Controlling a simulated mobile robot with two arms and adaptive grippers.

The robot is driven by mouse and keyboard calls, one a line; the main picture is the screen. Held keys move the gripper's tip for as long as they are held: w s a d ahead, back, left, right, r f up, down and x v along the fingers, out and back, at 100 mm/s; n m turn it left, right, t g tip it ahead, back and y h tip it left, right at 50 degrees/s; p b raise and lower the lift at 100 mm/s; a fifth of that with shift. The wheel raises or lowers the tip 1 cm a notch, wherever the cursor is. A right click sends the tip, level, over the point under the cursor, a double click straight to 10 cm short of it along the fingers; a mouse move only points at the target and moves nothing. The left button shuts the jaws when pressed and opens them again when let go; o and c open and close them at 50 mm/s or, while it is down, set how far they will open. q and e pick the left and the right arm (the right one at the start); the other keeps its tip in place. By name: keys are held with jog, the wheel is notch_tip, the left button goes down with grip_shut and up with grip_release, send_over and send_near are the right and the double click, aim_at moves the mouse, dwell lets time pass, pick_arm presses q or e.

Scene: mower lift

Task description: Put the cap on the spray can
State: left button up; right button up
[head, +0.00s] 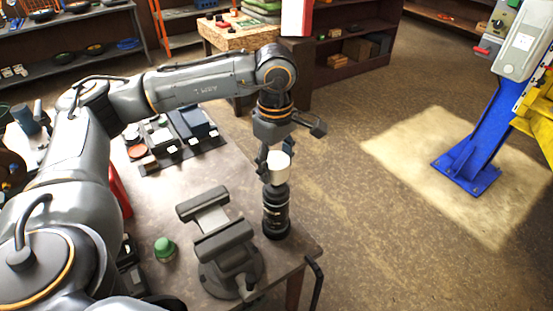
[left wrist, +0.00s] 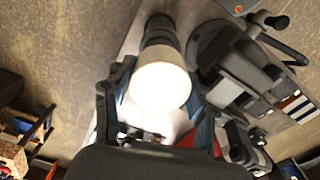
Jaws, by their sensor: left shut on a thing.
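The black spray can (head: 276,215) stands upright near the table's right corner, beside the vise. A white cap (head: 279,168) is directly above its top. I cannot tell whether the cap touches the can or is seated on it. My left gripper (head: 272,165) comes down from above and is shut on the cap. In the left wrist view, the bright white cap (left wrist: 160,84) lies between the fingers (left wrist: 155,110), with the dark can (left wrist: 158,32) in line beyond it. The cap hides part of the can's top there. My right gripper is not in view.
A grey vise (head: 225,240) stands just left of the can. A green-topped object (head: 165,249) is farther left on the table (head: 165,205). Trays with small items lie at the table's back. A blue lift post (head: 480,130) stands on the floor at right.

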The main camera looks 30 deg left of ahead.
aim_at(276, 174)
pick_arm(q)
notch_tip(276, 174, down, 3)
jog(key=shift+f+b, duration=0.1)
jog(key=shift+b, duration=0.55)
jog(key=shift+f, duration=0.25)
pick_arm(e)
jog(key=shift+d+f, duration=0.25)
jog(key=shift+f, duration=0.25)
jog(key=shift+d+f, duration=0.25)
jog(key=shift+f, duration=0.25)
pick_arm(q)
jog(key=shift+b, duration=0.45)
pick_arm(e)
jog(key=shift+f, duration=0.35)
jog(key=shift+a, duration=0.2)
pick_arm(q)
jog(key=shift+b, duration=0.3)
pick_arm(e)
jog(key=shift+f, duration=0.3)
pick_arm(q)
jog(key=shift+r, duration=0.3)
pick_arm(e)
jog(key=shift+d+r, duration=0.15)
pick_arm(q)
jog(key=shift+r+p, duration=0.35)
jog(key=shift+r, duration=0.1)
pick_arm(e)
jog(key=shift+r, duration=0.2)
